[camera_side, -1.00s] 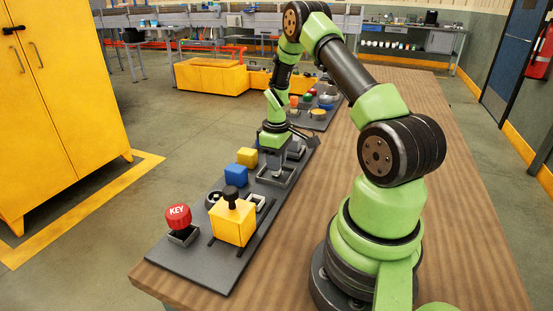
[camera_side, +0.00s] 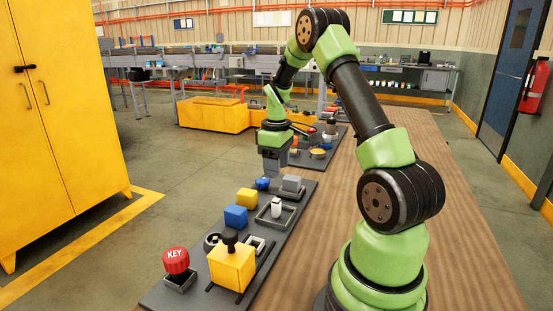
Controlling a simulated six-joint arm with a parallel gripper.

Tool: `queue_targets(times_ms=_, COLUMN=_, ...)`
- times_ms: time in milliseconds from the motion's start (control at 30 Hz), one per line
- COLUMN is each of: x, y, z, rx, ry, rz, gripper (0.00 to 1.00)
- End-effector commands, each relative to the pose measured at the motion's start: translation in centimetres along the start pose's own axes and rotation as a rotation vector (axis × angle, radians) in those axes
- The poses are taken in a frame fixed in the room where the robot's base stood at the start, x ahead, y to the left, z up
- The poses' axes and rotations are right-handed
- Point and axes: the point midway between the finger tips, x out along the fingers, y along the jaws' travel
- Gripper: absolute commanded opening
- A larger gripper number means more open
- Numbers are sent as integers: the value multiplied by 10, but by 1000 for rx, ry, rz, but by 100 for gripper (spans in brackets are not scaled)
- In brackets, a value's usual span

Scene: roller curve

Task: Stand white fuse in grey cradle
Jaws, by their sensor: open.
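The white fuse (camera_side: 276,207) stands upright in the grey cradle (camera_side: 262,222), a low square tray on the dark board. My gripper (camera_side: 275,172) is open and points down. It is above and behind the fuse, clear of it, with nothing visible between its fingers. Its fingertips are small and partly hard to make out.
In front are a yellow box with a black knob (camera_side: 232,266) and a red KEY button (camera_side: 176,261). The wooden bench (camera_side: 330,235) is bare at right.

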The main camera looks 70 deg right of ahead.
Motion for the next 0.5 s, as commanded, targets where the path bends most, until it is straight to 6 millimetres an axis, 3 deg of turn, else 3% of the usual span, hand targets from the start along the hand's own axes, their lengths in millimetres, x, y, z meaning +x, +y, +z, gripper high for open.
queue_targets(times_ms=167, x=-19, y=-3, z=-1, rx=2, ry=6, rz=3, gripper=48)
queue_targets(times_ms=267, x=-38, y=-17, z=-6, rx=15, ry=36, rz=17, gripper=48)
queue_targets(times_ms=367, x=-69, y=-49, z=-12, rx=47, ry=101, rz=36, gripper=48)
queue_targets(times_ms=500, x=-118, y=-111, z=-7, rx=114, ry=227, rz=36, gripper=48)
